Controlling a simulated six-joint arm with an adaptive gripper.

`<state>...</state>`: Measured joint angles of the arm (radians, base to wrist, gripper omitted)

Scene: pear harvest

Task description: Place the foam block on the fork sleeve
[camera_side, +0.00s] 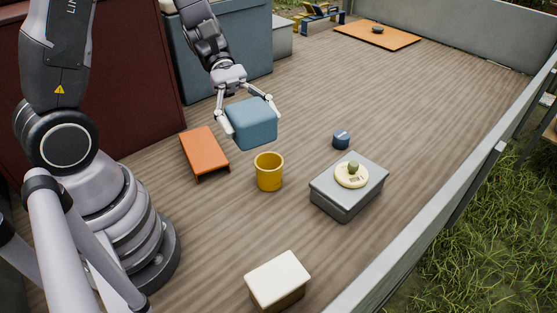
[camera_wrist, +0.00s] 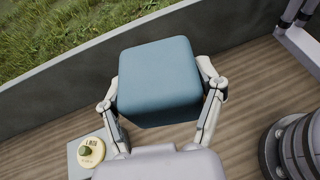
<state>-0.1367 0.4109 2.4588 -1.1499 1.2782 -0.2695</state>
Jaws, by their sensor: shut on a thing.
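A blue block with rounded edges (camera_side: 252,123), which looks like the foam block, is held between the two fingers of my gripper (camera_side: 250,118). My gripper is shut on its sides and holds it above the wooden deck, behind the yellow cup. In the wrist view the block (camera_wrist: 160,82) fills the middle, with a finger on each side. I cannot tell for sure which thing is the fork sleeve. A low orange stand (camera_side: 204,150) is left of the block, and an open yellow cup (camera_side: 269,172) stands upright in front of it.
A white-topped box (camera_side: 278,280) is in front. A grey wall (camera_side: 440,180) edges the deck at right. The far deck is mostly clear.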

